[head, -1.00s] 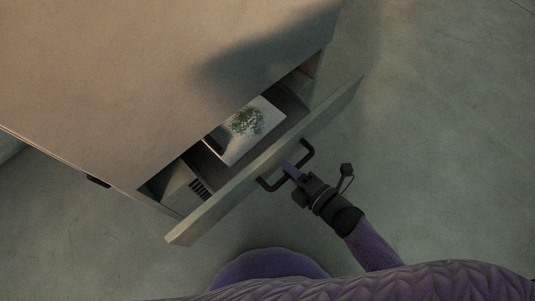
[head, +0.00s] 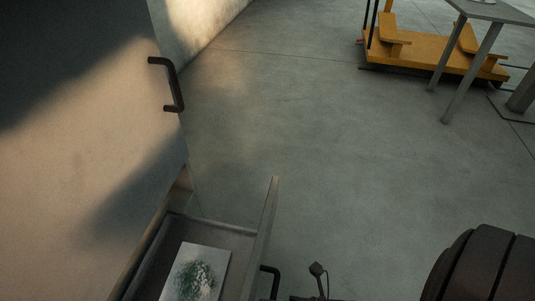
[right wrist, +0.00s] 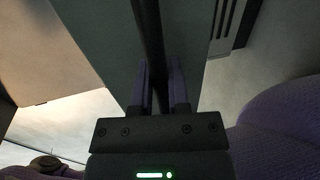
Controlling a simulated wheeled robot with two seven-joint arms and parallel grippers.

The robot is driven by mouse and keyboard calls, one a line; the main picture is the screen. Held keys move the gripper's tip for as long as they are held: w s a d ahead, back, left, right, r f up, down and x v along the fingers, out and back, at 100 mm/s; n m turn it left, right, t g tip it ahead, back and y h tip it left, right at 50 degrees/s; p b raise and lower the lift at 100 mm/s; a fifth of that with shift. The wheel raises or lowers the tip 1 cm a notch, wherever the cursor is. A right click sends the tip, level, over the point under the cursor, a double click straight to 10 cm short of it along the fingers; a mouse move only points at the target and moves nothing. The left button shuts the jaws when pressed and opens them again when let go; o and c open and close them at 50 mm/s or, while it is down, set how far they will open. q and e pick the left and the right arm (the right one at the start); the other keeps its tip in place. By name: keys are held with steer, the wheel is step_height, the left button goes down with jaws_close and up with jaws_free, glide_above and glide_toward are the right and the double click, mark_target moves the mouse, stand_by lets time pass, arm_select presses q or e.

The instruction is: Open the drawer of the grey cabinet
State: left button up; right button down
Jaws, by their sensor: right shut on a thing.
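The grey cabinet (head: 60,150) fills the left of the head view. Its drawer stands partly open, with the drawer front (head: 262,230) pulled away from the body. A white sheet or book with a green plant picture (head: 195,272) lies inside. The dark bar handle (head: 272,283) of the drawer is at the bottom edge of the head view; the bar also shows in the right wrist view (right wrist: 147,32). My right gripper (right wrist: 160,80) is shut on this handle. In the head view, only a dark bit near it shows at the bottom edge. My left gripper is out of view.
Another dark handle (head: 174,85) sits higher on the cabinet. An orange platform (head: 425,52) and a grey table (head: 495,12) stand far off at the upper right. The concrete floor (head: 330,150) between is clear.

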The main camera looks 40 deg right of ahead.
steer(key=c, duration=0.6)
jaws_free()
steer(key=shift+d, duration=0.1)
steer(key=p+v, duration=0.2)
steer(key=v, duration=0.7)
steer(key=shift+s+d, duration=0.2)
steer(key=shift+s, duration=0.15)
